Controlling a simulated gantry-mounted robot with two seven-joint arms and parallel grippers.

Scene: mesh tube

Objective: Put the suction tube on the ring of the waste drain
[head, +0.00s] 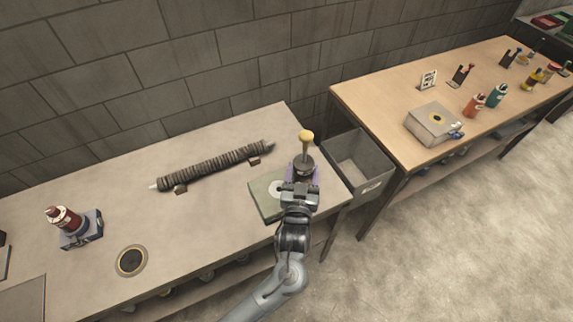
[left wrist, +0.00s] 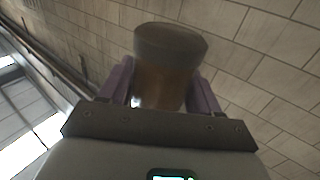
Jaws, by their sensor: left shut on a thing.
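A dark ribbed tube (head: 213,166), which looks like the suction tube, lies across two small brown supports on the grey table. A dark round opening with a yellowish ring (head: 131,261), which looks like the waste drain, is set in the table at the front left. My left gripper (head: 303,172) is at the table's right end, apart from both. Its purple fingers are shut on a dark, round piece with a yellow-knobbed handle (head: 305,138). In the left wrist view a blurred brown cylindrical piece (left wrist: 165,65) sits between the fingers. My right gripper is not in view.
A green plate with a pale ring (head: 268,203) lies partly under my left gripper. A red-and-blue device (head: 79,228) stands at left. A grey bin (head: 358,170) sits between the tables. The wooden table (head: 385,95) holds a grey box (head: 432,124) and bottles.

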